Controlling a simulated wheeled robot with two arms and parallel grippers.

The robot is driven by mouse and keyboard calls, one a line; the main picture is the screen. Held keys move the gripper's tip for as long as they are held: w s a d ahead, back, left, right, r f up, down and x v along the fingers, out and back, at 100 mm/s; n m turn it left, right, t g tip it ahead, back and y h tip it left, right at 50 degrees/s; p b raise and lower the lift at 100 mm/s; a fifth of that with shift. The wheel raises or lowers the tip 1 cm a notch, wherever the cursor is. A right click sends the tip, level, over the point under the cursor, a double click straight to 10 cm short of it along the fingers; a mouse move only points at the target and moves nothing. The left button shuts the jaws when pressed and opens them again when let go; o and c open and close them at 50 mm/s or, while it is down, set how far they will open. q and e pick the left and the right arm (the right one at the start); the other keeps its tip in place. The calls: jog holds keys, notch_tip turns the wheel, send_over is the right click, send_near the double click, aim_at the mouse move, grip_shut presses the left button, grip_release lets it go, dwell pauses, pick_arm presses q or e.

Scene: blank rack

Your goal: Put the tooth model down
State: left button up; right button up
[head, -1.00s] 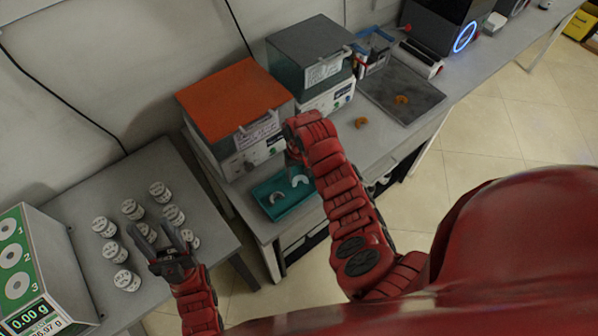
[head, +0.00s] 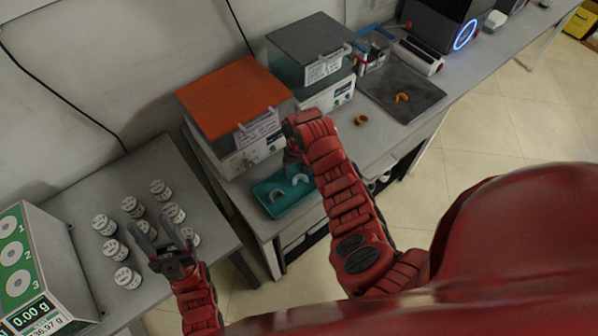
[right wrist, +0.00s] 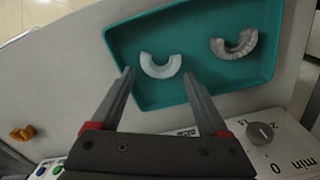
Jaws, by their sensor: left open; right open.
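A teal tray (head: 262,190) lies on the bench in front of the orange-lidded machine. It holds a white arch-shaped tooth model (right wrist: 161,66), also in the head view (head: 300,179), and a greyish one (right wrist: 234,44), also in the head view (head: 277,197). My right gripper (right wrist: 158,76) is open over the tray, its fingertips on either side of the white model with gaps visible. In the head view its fingers are mostly hidden by my arm. My left gripper (head: 163,231) is open and empty above the left table, near the white jars (head: 127,277).
Orange arch models lie on the bench (head: 361,120) and on a dark plate (head: 402,97). The orange-lidded machine (head: 235,95) and a grey-lidded machine (head: 310,50) stand behind the tray. A scale (head: 35,270) stands at left.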

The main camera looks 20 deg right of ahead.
aim_at(299, 175)
notch_tip(299, 175, up, 4)
jog(key=shift+w+d+b, duration=0.1)
jog(key=shift+b, duration=0.8)
notch_tip(299, 175, up, 7)
jog(key=p, duration=0.4)
jog(key=shift+r, duration=0.2)
jog(key=shift+f, duration=0.1)
